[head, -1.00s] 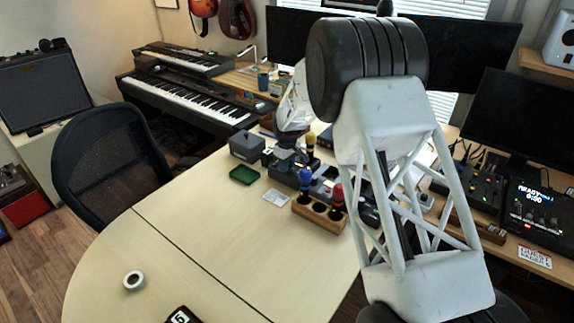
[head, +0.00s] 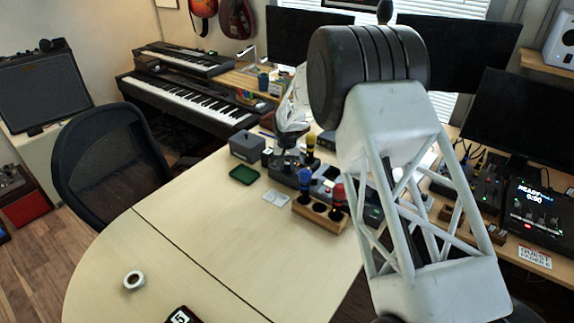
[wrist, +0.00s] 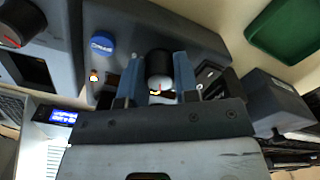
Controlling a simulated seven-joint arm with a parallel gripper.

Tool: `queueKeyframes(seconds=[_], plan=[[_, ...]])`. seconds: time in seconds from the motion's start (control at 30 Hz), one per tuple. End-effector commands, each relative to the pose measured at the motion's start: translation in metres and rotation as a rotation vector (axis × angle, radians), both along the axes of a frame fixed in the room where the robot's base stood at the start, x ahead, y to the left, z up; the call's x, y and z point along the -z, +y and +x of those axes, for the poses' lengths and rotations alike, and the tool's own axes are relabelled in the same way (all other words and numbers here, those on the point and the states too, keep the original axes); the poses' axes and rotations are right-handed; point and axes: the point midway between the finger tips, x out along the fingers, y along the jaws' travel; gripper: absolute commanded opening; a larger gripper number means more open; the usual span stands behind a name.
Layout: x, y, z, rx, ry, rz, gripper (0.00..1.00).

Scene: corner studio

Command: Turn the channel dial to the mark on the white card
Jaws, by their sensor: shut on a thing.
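In the wrist view my gripper (wrist: 158,76) has its two blue-grey fingers on either side of a black round knob (wrist: 159,62), shut on it. The knob, which I take to be the channel dial, stands on a dark grey device (wrist: 205,42) and carries a small red mark. Printing around its base is hidden by the fingers. In the head view the device (head: 283,172) is on the desk, partly below my gripper; the fingertips are too small to make out. A pale card (head: 275,196) lies in front of the device; its marking is unreadable.
A blue cap (wrist: 102,43) and a second red-marked knob (wrist: 14,24) are near my fingers. A green tray (head: 243,175) and grey box (head: 246,145) stand left of the device. A wooden rack (head: 318,213) with colored-handled items stands in front. The desk's near left is mostly clear.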

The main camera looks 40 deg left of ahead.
Motion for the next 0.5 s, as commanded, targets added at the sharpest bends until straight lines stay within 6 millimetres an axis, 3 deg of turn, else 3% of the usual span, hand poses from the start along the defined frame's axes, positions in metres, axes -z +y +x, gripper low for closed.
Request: queueKeyframes(seconds=[0.5], plan=[[-0.0009, 0.0002, 0.0005, 0.393, 0.000, 0.001, 0.05]])
